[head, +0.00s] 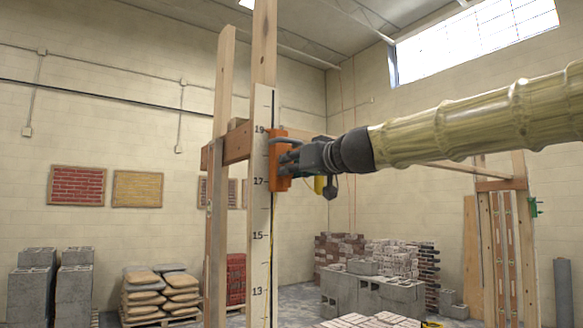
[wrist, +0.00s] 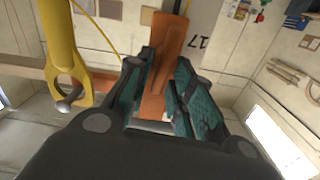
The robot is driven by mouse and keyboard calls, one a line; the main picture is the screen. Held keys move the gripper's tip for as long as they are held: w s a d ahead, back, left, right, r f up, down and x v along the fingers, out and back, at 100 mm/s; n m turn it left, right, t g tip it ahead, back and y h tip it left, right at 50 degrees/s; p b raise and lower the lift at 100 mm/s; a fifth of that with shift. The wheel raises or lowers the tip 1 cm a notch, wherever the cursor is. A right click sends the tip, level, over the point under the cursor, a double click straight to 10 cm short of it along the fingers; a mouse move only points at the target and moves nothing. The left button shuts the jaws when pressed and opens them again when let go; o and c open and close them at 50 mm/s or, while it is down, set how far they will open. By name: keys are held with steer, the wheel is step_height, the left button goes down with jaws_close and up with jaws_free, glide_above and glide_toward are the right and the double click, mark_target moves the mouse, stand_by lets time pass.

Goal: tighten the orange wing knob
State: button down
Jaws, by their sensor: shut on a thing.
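The orange wing knob (wrist: 157,88) is between my gripper's two teal-padded fingers in the wrist view, and the jaws are shut on it. In the head view my gripper (head: 286,160) reaches in from the right, at the orange clamp (head: 278,180) on the numbered pole (head: 262,210). The gripper hides the knob there. The clamp sits between the 17 and 19 marks. In the wrist view, orange continues up beyond the fingertips, beside the 17. How tight the knob is cannot be seen.
A yellow part with a ring (wrist: 66,75) hangs close left of the fingers in the wrist view. A wooden crosspiece (head: 236,146) joins the posts behind the pole. Grey blocks (head: 365,295) and stacked bags (head: 160,290) stand lower down. Open air surrounds my arm.

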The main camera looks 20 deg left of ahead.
steer(key=m, duration=0.5)
steer(key=w+f+m, duration=0.1)
steer(key=m, duration=0.5)
steer(key=d+m, duration=0.1)
steer(key=m, duration=0.4)
steer(key=shift+w+f+m, duration=0.15)
steer(key=shift+f+m, duration=0.15)
stand_by(0.4)
steer(key=c, duration=1.3)
jaws_free()
